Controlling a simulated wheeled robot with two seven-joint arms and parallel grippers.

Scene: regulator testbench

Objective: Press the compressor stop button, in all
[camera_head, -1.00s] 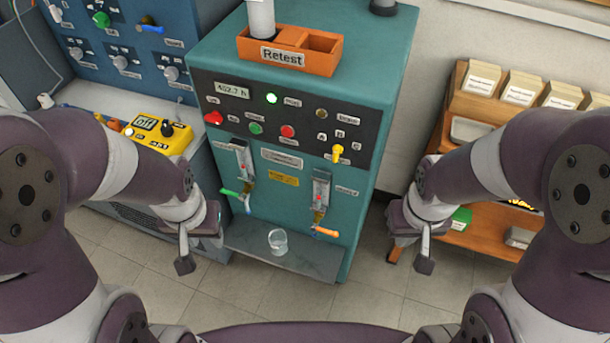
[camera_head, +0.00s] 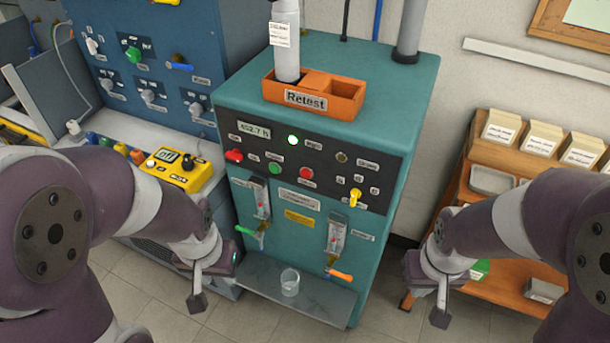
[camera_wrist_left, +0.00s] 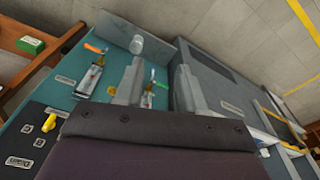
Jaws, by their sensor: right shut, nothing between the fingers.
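The teal test bench (camera_head: 390,110) stands in front of me with a black control panel (camera_head: 330,160). On the panel are a red button (camera_head: 306,174), a green button (camera_head: 274,168), a red knob (camera_head: 234,156), a yellow knob (camera_head: 354,198) and a lit green lamp (camera_head: 293,140). The small labels are too blurred to read, so I cannot tell which control is the compressor stop. My left gripper (camera_head: 197,295) hangs left of the bench, below the panel and apart from it; its fingers stand apart in the left wrist view (camera_wrist_left: 157,85). My right gripper (camera_head: 441,312) is shut and empty, right of the bench.
An orange Retest tray (camera_head: 350,98) sits on the bench top. A glass (camera_head: 290,282) stands on the lower shelf (camera_head: 325,298). A yellow meter (camera_head: 190,172) is on the left bench. A wooden rack (camera_head: 470,165) stands at right. Space before the panel is clear.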

